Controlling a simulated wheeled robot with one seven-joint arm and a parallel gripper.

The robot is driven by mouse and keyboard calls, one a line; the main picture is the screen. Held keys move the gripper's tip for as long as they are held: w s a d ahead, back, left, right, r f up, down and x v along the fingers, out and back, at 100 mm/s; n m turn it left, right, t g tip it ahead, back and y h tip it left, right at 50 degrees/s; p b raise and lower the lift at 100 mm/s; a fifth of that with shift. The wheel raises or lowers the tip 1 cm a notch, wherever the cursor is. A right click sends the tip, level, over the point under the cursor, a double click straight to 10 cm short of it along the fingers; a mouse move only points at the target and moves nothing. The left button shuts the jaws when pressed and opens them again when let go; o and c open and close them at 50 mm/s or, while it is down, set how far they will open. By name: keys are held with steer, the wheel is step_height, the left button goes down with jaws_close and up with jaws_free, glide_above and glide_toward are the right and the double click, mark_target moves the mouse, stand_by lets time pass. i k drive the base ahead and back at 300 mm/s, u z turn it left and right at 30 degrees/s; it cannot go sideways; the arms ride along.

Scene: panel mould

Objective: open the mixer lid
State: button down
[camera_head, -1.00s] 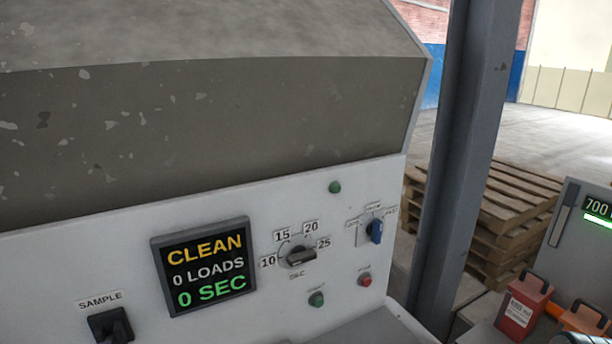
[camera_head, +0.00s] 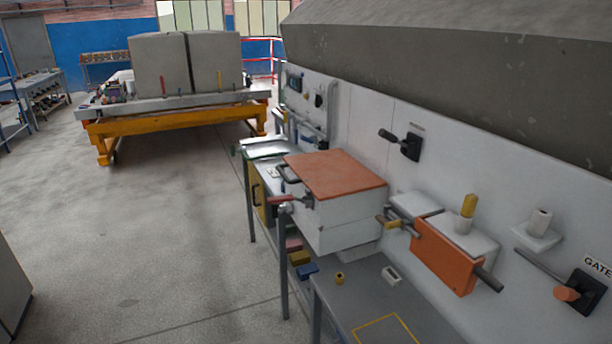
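A white box (camera_head: 345,238) with a flat orange-brown top (camera_head: 335,172) stands against the white machine wall, left of the picture's middle line of fittings. The top lies flat on the box and looks shut; I take it to be the mixer lid, though no label shows this. A dark bar handle (camera_head: 287,174) is on its left side. A red-gripped lever (camera_head: 284,199) sits at the box's near left corner. The inside of the box is hidden. My gripper is not in view.
An orange block (camera_head: 444,257) with a dark rod juts from the wall right of the box. A black lever (camera_head: 407,144) and a gate lever (camera_head: 577,291) are on the wall. A grey table (camera_head: 375,305) stands below. The floor (camera_head: 150,220) at left is clear.

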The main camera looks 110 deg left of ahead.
mark_target(328, 174)
steer(key=u, duration=0.15)
steer(key=i, duration=0.35)
steer(key=u, duration=4.15)
steer(key=i, duration=0.45)
steer(key=u, duration=0.8)
steer(key=i, duration=1.2)
steer(key=z, duration=0.8)
steer(key=i, duration=0.9)
steer(key=z, duration=1)
